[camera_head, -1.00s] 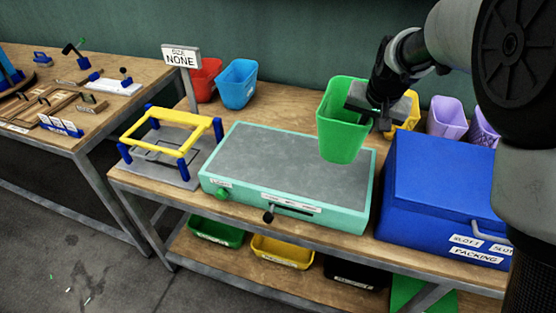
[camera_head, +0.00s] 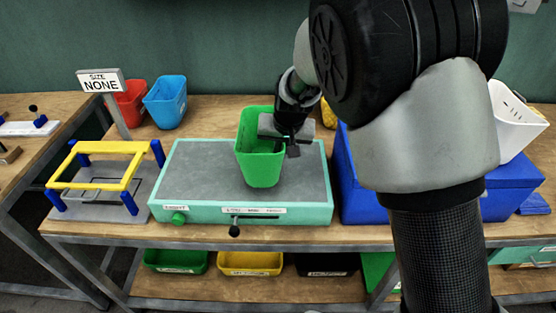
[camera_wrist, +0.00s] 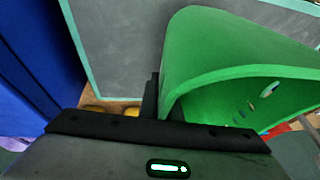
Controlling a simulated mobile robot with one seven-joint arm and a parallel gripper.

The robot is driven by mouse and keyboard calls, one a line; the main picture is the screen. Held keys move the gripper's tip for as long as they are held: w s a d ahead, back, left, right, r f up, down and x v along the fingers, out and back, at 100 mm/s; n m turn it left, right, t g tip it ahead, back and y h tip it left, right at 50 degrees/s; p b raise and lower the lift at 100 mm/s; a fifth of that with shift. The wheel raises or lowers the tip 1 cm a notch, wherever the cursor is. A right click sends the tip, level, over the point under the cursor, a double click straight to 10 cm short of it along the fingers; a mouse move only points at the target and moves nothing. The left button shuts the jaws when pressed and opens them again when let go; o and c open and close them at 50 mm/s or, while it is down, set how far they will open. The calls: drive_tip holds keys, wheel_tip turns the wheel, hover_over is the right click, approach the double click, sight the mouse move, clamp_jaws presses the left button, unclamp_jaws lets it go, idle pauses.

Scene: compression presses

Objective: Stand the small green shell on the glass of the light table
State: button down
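The small green shell (camera_head: 260,160) is an upright, open-topped tapered cup. My gripper (camera_head: 290,145) is shut on its right wall in the head view. The shell also fills the right of the wrist view (camera_wrist: 215,55), with a dark finger against its wall. The light table (camera_head: 290,213) is a mint-green box with a grey glass top (camera_head: 200,170), a green knob and a front lever. The shell is over the right-middle part of the glass. I cannot tell whether its base touches the glass or hangs just above it.
A yellow frame on blue legs (camera_head: 105,165) stands left of the light table, below a sign reading NONE (camera_head: 100,82). Red (camera_head: 130,103) and blue (camera_head: 166,103) shells stand behind. A blue box (camera_head: 510,185) is close on the right. Bins (camera_head: 250,262) sit on the lower shelf.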

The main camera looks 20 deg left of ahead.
drive_tip(key=shift+f, duration=1.55)
drive_tip(key=c, duration=2)
unclamp_jaws()
drive_tip(key=shift+s+r, duration=0.1)
drive_tip(key=shift+r, duration=0.3)
drive_tip(key=p+v, duration=0.1)
drive_tip(key=v, duration=0.9)
drive_tip(key=shift+r, duration=0.3)
drive_tip(key=shift+s+d+r, duration=0.2)
drive_tip(key=shift+r, duration=0.2)
drive_tip(key=shift+d, duration=0.1)
